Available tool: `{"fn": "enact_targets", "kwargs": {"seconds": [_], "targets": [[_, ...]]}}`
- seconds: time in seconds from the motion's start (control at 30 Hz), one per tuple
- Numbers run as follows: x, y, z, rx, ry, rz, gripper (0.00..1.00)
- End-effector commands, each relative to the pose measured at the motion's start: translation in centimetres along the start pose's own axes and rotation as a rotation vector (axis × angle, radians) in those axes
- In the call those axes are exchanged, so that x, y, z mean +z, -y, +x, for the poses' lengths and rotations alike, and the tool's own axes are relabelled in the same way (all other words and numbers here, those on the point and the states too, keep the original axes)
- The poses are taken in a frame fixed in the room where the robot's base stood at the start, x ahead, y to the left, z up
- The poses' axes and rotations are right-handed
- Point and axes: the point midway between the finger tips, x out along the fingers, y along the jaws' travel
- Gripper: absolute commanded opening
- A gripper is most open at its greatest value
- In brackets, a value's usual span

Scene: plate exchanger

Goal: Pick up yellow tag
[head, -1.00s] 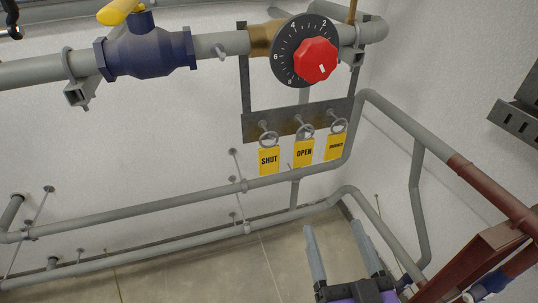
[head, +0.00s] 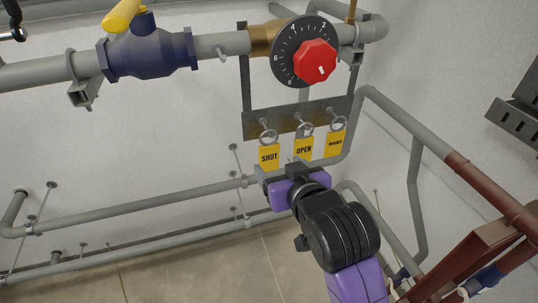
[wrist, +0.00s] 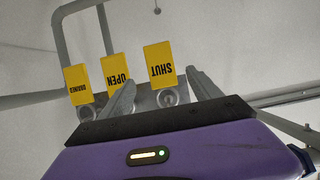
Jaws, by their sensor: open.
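Three yellow tags hang from rings on a dark metal bracket: the SHUT tag (head: 269,157) at left, the OPEN tag (head: 304,149) in the middle and a third tag with smaller print (head: 335,144) at right. My gripper (head: 280,169) is open, just below the SHUT and OPEN tags. In the wrist view the tags appear upside down. There the SHUT tag (wrist: 158,64) shows between the two fingers of my gripper (wrist: 160,79), and the left finger overlaps part of the OPEN tag (wrist: 116,72). I cannot tell whether any finger touches a tag.
The bracket (head: 290,122) hangs below a pipe with a red knob (head: 314,61) on a black dial. A blue valve (head: 149,52) with a yellow handle is at upper left. A grey pipe (head: 140,204) runs along the wall below the tags. A red-brown pipe (head: 490,186) is at right.

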Motion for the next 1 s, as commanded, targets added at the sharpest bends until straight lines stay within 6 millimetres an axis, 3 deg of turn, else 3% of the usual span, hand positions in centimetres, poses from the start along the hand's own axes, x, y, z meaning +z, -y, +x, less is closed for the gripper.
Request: {"fn": "enact_targets", "kwargs": {"seconds": [0.63, 1.0], "targets": [[0.0, 0.2, 6.9, 0.001, 0.006, 0.001, 0.73], [0.1, 0.2, 7.6, 0.0, 0.004, 0.002, 0.71]]}}
